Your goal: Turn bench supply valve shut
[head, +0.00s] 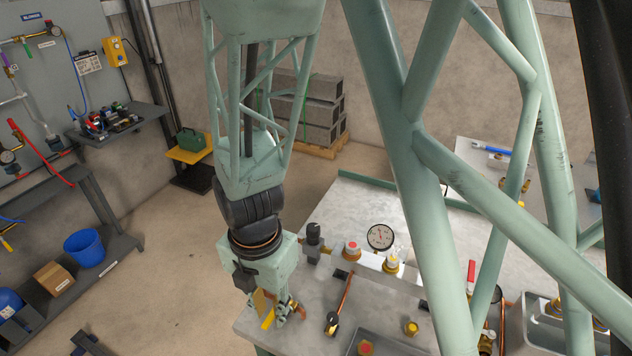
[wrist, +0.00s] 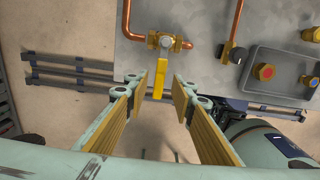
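A brass valve (wrist: 170,43) with a yellow lever (wrist: 159,78) is at the bench edge in the wrist view, on a copper pipe. No label on it is readable. The lever points down in the picture, crosswise to the valve body. My gripper (wrist: 160,86) is open, its tan-padded fingers on either side of the lever's free end, with a gap on both sides. In the head view my gripper (head: 281,308) is low at the bench's near-left corner, and the valve there is largely hidden by it.
The metal bench (head: 335,205) carries a pressure gauge (head: 380,237), a red-handled valve (head: 471,272) and copper pipes.

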